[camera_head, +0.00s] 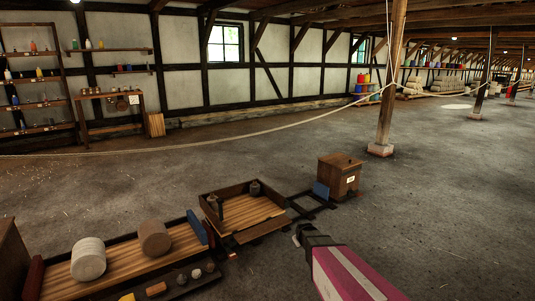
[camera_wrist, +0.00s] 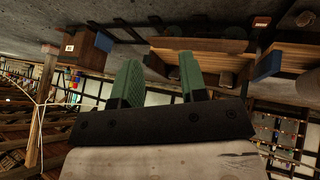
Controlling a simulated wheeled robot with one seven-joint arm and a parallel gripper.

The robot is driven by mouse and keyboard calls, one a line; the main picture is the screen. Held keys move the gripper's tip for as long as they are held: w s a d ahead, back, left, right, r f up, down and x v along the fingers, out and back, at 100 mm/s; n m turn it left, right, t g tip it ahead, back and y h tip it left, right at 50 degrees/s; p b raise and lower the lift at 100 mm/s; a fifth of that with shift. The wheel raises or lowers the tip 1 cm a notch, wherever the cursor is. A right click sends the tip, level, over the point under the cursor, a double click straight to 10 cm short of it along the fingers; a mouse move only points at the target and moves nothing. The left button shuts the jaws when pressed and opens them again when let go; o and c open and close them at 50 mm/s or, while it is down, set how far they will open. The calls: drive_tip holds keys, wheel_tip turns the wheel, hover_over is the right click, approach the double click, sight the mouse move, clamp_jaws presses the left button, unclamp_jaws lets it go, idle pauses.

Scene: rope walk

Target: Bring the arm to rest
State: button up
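My gripper (camera_head: 298,236) shows in the head view at the end of my pink and white arm, which reaches in from the lower right. It hangs out over the floor, to the right of a wooden tray. In the wrist view my gripper (camera_wrist: 160,62) has two green fingers standing apart. I see nothing held between them.
A long wooden tray (camera_head: 128,267) with two round blocks stands at lower left. A smaller tray (camera_head: 262,228) with dark weights and a wooden box (camera_head: 340,175) stand farther right. A post (camera_head: 390,90) and a sagging rope (camera_head: 250,137) are beyond. Floor at right is clear.

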drive_tip(key=s+d+r+m+g, duration=0.1)
drive_tip(key=s+r, duration=0.5)
drive_tip(key=s, duration=0.7)
drive_tip(key=s+d+r+m+g, duration=0.1)
drive_tip(key=s+r+m+g, duration=0.3)
drive_tip(key=s, duration=0.9)
drive_tip(key=shift+r+g+y, duration=0.3)
drive_tip(key=shift+r+g, duration=0.65)
drive_tip(key=shift+g, duration=0.15)
